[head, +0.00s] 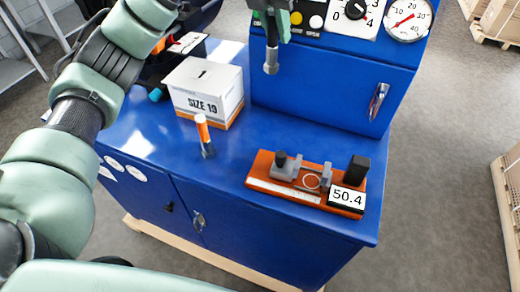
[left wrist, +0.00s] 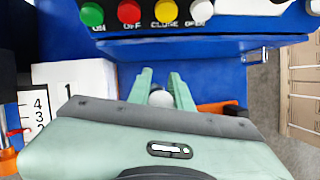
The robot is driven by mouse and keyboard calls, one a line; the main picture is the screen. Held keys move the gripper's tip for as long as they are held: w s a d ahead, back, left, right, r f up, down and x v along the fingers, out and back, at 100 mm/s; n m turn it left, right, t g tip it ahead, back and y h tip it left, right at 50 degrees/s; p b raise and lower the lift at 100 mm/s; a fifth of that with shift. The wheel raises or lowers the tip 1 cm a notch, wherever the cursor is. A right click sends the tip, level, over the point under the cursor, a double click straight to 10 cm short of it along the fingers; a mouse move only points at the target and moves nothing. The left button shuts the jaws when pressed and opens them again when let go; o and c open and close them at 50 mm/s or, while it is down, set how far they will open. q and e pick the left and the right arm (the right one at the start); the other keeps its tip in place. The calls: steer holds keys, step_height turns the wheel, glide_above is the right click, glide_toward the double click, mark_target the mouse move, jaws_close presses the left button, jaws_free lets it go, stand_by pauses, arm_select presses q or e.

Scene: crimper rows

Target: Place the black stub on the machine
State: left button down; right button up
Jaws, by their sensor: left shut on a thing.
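My left gripper (head: 276,22) is at the top of the head view, in front of the blue machine's (head: 330,72) control panel. It is shut on the black stub (head: 271,58), whose dark stem ends below in a grey metal fitting. The stub hangs roughly upright, above the blue top and clear of it. In the left wrist view, the two green fingers of the left gripper (left wrist: 160,82) close around the stub (left wrist: 160,97), which shows as a round grey end. The fingers hide part of the stub. My right gripper is not in view.
A white box marked SIZE 19 (head: 207,88) stands left on the blue top. An orange-and-dark stub (head: 204,136) is upright in front of it. An orange measuring fixture (head: 262,172) reading 50.4 lies at front right.

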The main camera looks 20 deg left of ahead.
arm_select(q)
steer(key=shift+n, duration=0.3)
steer(key=shift+w+f+p, duration=0.1)
steer(key=shift+f+p, duration=1.3)
steer(key=shift+f, duration=8.6)
steer(key=c, duration=1.3)
jaws_free()
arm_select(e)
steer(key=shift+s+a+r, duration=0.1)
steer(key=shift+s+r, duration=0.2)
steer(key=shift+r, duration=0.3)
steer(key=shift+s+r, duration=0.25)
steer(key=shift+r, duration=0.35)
arm_select(q)
steer(key=shift+r, duration=0.25)
steer(key=b+v, duration=0.1)
steer(key=v, duration=1)
steer(key=shift+s+r+b, duration=0.3)
steer(key=shift+r+b, duration=0.05)
steer(key=shift+b, duration=0.05)
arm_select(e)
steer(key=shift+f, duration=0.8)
arm_select(q)
steer(key=shift+s+f, duration=0.1)
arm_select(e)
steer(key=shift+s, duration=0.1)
